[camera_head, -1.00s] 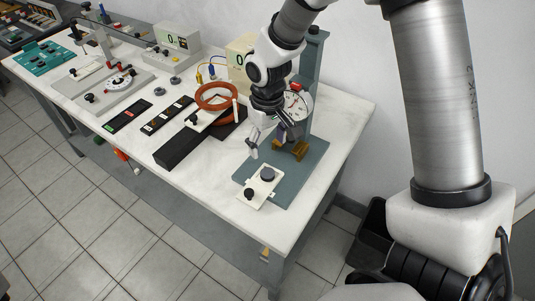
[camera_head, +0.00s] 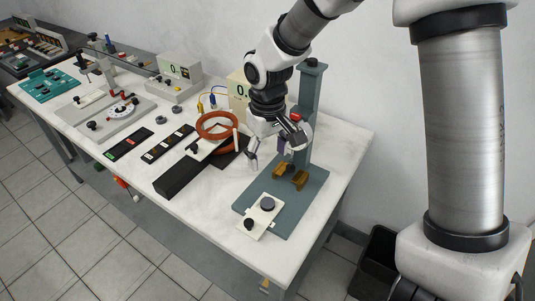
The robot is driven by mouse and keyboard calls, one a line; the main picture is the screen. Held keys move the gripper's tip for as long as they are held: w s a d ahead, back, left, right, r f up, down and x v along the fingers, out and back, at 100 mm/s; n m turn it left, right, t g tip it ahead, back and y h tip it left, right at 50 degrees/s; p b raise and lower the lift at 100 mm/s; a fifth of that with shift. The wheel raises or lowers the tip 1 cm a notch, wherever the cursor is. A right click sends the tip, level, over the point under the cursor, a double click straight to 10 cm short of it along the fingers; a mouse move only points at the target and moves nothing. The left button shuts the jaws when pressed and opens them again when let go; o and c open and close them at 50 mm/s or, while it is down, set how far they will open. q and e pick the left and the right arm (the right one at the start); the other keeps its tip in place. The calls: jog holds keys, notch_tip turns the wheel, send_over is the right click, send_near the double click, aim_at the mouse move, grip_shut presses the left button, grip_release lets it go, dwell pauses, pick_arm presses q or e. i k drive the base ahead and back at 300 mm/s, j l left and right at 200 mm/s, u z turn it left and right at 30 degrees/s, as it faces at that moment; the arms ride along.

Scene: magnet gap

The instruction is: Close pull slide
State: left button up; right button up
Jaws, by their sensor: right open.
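A white slide plate (camera_head: 256,223) with a dark round disc and a black knob lies at the front end of a teal stand base (camera_head: 292,215), at the right end of the table. I take this plate to be the pull slide; its front end sticks out past the base. My right gripper (camera_head: 270,158) is open and empty, fingers pointing down. It is above and behind the plate, in front of the teal column, and touches neither plate nor knob. Two brass-coloured blocks (camera_head: 290,177) sit on the base between them. My left gripper is not in view.
A teal column (camera_head: 310,100) rises behind my gripper. An orange ring coil (camera_head: 217,125) and a long black block (camera_head: 180,179) stand to the left. Meters and other apparatus fill the left side. Bare white tabletop (camera_head: 213,205) lies left of the stand.

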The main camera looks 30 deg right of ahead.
aim_at(255, 222)
jog(key=z, duration=0.95)
